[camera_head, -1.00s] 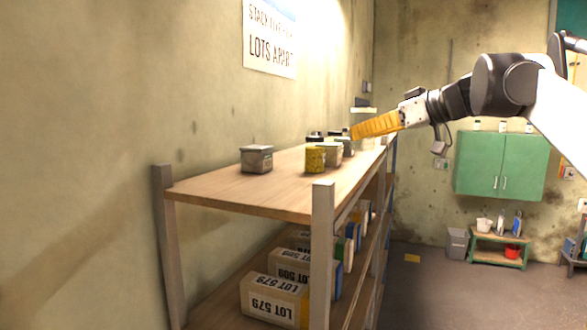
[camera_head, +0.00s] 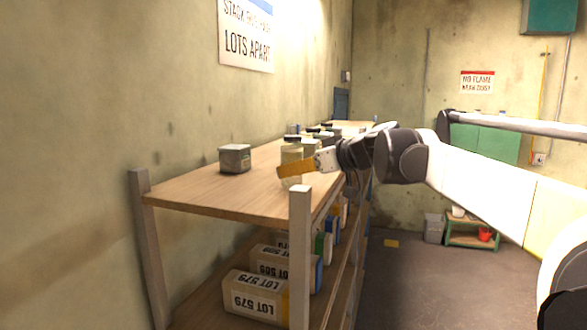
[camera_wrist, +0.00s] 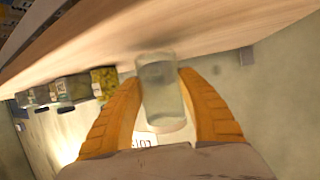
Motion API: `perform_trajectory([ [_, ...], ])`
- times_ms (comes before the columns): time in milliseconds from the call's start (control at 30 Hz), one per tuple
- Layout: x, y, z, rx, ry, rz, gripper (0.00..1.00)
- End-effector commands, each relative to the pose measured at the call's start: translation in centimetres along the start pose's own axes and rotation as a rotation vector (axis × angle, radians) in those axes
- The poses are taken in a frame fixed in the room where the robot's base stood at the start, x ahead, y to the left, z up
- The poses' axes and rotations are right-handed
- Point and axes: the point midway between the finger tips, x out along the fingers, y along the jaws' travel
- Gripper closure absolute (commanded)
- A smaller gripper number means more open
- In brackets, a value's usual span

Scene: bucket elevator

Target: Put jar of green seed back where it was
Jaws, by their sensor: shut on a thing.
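A clear glass jar (camera_head: 291,153) with a dark lid stands upright between the fingers of my gripper (camera_head: 294,171), over the near part of the shelf top (camera_head: 215,194). My gripper is shut on it. In the wrist view the jar (camera_wrist: 161,88) sits between both orange fingers (camera_wrist: 163,105) and looks pale and see-through. I cannot make out green seed in it. I cannot tell whether its base touches the shelf. A yellow jar (camera_wrist: 104,82) is beside it in the wrist view, in line with other containers.
A grey lidded container (camera_head: 235,159) stands to the left on the shelf top; it also shows in the wrist view (camera_wrist: 247,56). Several jars (camera_head: 327,134) stand behind the held jar. A grey post (camera_head: 300,240) rises at the near corner. The front left of the top is clear.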

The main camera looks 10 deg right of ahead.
Motion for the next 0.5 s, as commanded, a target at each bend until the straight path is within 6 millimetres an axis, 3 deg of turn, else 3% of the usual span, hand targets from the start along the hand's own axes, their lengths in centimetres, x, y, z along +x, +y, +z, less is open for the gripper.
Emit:
perform_trajectory([
  [433,0.36,0.01,1.08,0.0,0.0,0.0,0.91],
  [467,0.37,0.01,1.11,0.0,0.0,0.0,0.53],
  [500,0.35,0.01,1.04,0.0,0.0,0.0,0.4],
])
